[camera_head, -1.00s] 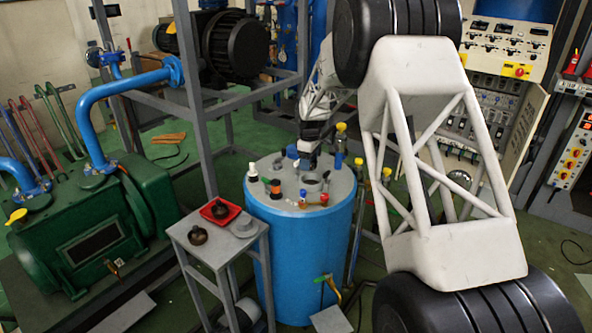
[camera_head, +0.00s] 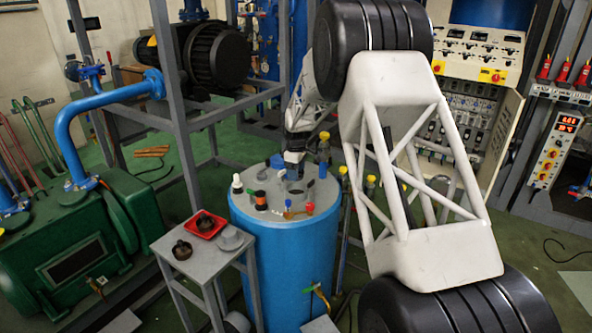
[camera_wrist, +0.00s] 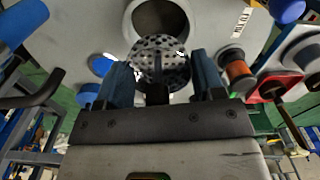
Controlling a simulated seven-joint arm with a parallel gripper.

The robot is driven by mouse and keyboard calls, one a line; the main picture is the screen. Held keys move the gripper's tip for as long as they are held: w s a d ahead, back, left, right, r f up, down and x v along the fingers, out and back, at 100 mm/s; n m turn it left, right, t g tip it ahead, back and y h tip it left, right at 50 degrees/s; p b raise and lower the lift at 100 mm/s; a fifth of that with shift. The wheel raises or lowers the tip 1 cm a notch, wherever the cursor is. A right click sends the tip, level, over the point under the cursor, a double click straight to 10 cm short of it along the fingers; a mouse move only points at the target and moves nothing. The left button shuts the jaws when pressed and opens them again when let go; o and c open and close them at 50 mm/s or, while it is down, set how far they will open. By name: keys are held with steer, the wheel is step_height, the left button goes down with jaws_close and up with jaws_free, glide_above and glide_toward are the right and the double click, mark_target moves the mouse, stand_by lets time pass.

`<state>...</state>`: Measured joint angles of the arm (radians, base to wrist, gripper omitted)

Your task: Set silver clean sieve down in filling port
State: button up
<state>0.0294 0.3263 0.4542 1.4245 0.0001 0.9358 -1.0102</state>
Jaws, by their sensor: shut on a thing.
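The silver sieve (camera_wrist: 160,60), a perforated round piece, sits between the fingers of my gripper (camera_wrist: 158,82) in the wrist view. My gripper is shut on it. The filling port (camera_wrist: 160,18) is a round dark opening with a pale rim on the tank's grey lid, just beyond the sieve; the sieve overlaps its near edge in this view. I cannot tell whether the sieve touches the port. In the head view my gripper (camera_head: 293,172) is low over the lid of the blue tank (camera_head: 280,255), and the sieve is hidden there.
An orange-and-black fitting (camera_wrist: 237,72) stands on the lid beside the port. A small side table (camera_head: 165,243) holds a red tray (camera_head: 207,224) with a dark piece in it, and another dark piece (camera_head: 182,250). A green pump (camera_head: 75,250) stands at the left.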

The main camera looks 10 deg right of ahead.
steer(key=shift+f, duration=2.2)
steer(key=shift+f, duration=0.85)
stand_by(1.7)
steer(key=o, duration=1.2)
steer(key=shift+c, duration=0.2)
steer(key=shift+r, duration=3.5)
